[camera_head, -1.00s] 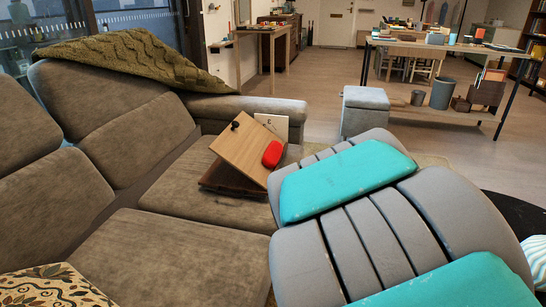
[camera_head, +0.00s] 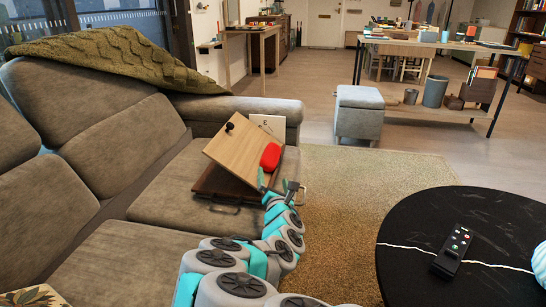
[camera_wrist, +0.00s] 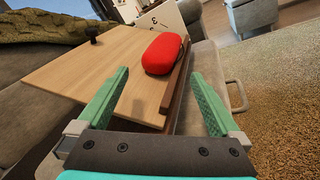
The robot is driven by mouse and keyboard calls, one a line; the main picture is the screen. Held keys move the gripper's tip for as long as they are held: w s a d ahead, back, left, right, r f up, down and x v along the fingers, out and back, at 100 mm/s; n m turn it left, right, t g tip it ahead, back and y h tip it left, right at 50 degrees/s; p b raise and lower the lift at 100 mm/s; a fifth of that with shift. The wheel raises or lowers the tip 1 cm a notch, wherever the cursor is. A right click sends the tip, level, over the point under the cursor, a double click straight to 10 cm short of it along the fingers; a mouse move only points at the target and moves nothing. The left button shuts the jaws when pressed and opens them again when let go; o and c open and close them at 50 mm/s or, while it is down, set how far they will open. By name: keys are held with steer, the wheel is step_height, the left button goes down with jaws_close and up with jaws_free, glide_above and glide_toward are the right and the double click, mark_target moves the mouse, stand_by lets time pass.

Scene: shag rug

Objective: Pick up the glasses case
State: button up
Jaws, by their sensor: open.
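The red glasses case (camera_head: 270,156) lies on the lower right part of a tilted wooden board (camera_head: 238,150) on the sofa. In the wrist view the case (camera_wrist: 163,53) rests on the board beside its raised right edge, ahead of the fingertips and between their lines. My gripper (camera_head: 276,186) is in front of the board, just below the case in the head view. In the wrist view my gripper (camera_wrist: 158,75) is open, with its two green fingers wide apart and nothing between them. The case is apart from both fingers.
The board has a dark knob (camera_head: 230,127) and a dark base (camera_head: 220,184). A white card (camera_head: 270,125) stands behind it. The sofa (camera_head: 165,188) surrounds it on the left. A black round table (camera_head: 400,232) holds a remote (camera_head: 453,250) at right. The rug (camera_head: 340,215) is clear.

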mark_target(270, 167)
steer(key=shift+w, duration=1.05)
steer(key=shift+w+a, duration=0.2)
steer(key=shift+w, duration=0.7)
steer(key=shift+w+a, duration=0.25)
steer(key=shift+w, duration=0.6)
steer(key=shift+w+a, duration=0.2)
steer(key=shift+w, duration=0.7)
steer(key=c, duration=1.3)
